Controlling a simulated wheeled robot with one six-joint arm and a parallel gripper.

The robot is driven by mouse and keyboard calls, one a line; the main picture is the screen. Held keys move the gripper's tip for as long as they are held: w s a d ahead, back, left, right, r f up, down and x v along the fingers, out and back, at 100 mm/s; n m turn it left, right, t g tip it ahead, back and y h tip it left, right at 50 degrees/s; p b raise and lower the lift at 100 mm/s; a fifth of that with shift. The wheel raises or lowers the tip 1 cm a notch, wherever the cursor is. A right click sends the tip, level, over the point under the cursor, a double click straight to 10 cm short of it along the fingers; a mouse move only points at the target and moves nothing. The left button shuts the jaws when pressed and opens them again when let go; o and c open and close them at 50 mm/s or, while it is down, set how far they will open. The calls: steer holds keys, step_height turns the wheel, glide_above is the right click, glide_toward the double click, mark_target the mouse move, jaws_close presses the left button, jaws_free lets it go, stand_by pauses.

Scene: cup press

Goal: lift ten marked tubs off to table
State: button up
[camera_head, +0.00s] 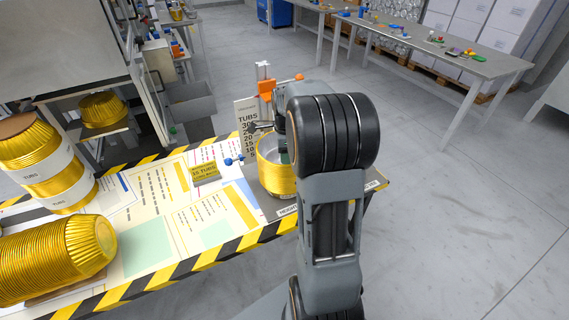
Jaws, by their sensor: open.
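A short gold stack of tubs (275,178) stands upright at the right end of the striped table (210,255), beside a marked board (246,118) reading "TUBS" with numbers. My gripper (264,128) is open above this stack, close to its rim. My arm covers the stack's right side, so I cannot tell whether the fingers touch it. A tall banded stack of gold tubs (58,188) stands at the left. A long gold stack (55,262) lies on its side at the front left.
A yellow sign (206,174) and a blue-knobbed part stand left of the short stack. Printed sheets cover the table middle, including a pale green patch (145,248). A machine holds another gold tub (103,109) at the back left. A grey bench (440,60) stands far right.

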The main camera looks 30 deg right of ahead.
mark_target(286, 166)
steer(key=shift+s+a+f+b, duration=0.1)
steer(key=shift+f+b, duration=0.3)
steer(key=shift+f, duration=2.5)
steer(key=shift+c, duration=0.3)
jaws_close()
